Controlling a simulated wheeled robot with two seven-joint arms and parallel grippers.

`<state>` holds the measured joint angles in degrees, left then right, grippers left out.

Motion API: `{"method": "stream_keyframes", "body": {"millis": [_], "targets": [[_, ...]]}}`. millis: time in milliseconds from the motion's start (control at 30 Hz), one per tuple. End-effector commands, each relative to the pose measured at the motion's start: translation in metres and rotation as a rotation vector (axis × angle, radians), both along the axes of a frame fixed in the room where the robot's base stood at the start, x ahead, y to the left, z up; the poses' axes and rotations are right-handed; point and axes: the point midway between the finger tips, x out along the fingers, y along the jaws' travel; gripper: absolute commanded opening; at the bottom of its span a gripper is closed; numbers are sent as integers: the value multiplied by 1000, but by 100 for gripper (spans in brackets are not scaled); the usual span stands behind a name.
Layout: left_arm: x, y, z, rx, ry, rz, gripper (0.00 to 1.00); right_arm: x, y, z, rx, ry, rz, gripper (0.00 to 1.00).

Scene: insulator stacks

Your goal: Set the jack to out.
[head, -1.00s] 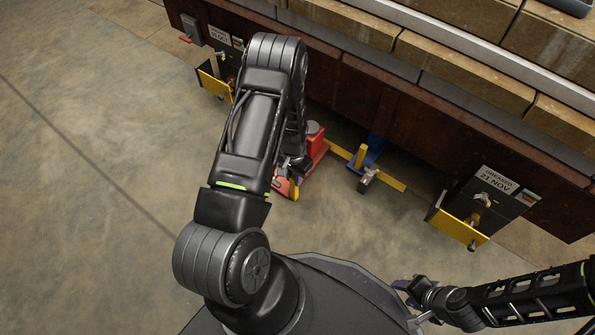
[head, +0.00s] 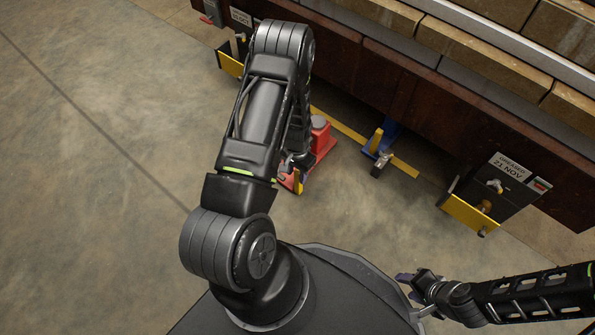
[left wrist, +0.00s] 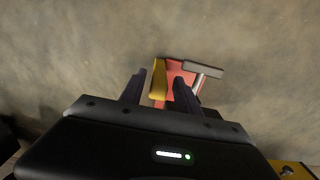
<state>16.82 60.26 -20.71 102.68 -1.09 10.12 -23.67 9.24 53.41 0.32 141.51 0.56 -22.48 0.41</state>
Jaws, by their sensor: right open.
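A red jack (head: 323,138) with a round pad stands on the floor near the dark red-brown beam, partly hidden by my left arm. A yellow piece stands at its near end. My left gripper (head: 297,160) is low beside that near end. In the left wrist view the two dark fingers of the left gripper (left wrist: 159,86) are apart. The yellow piece (left wrist: 158,78) shows between them, with the red jack body (left wrist: 173,70) and a grey bar (left wrist: 203,72) beyond; contact cannot be told. My right gripper (head: 416,287) is open and empty at the lower right.
A blue stand (head: 388,134) with a yellow piece and a grey block is right of the jack. A yellow strip (head: 404,167) lies on the floor. Yellow-fronted boxes (head: 469,215) hang along the beam (head: 430,110). The concrete floor at left is clear.

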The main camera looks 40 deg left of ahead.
Motion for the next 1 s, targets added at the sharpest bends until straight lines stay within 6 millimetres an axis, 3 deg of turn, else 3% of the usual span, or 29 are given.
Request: {"method": "stream_keyframes", "body": {"millis": [367,800,1000], "targets": [[3,0,5,1,-7,0,44,0,0,2,0,1,0,44],[3,0,69,1,-6,0,44,-5,-1,32,2,12,7,44],[2,0,79,1,-4,0,44,-6,-1,35,3,16,8,44]]}}
